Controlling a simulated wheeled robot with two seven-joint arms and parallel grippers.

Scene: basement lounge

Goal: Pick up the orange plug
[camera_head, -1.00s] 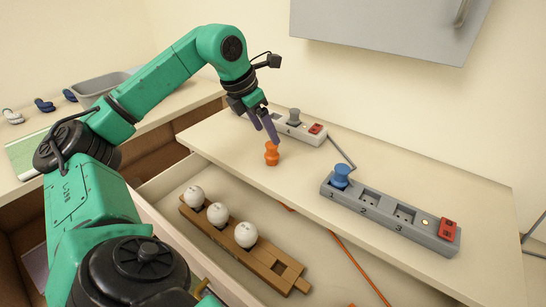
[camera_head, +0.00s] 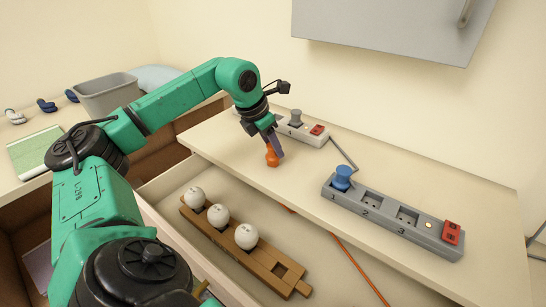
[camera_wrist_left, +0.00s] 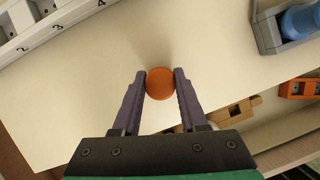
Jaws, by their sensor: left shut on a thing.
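The orange plug (camera_head: 272,156) stands on the light tabletop near its front edge. My left gripper (camera_head: 274,140) reaches down over it from above. In the left wrist view the orange plug (camera_wrist_left: 160,84) sits as a round orange disc between the two purple fingertips of my left gripper (camera_wrist_left: 161,86), which touch it on both sides. The gripper is shut on the plug. Whether the plug's foot still touches the tabletop cannot be told. My right gripper is not in view.
A grey power strip (camera_head: 395,222) with a blue plug (camera_head: 342,177) lies to the right. A white strip (camera_head: 305,133) with a grey plug lies behind the gripper. The open drawer below holds a wooden block (camera_head: 222,240) with white balls. A grey bin (camera_head: 106,95) stands at the left.

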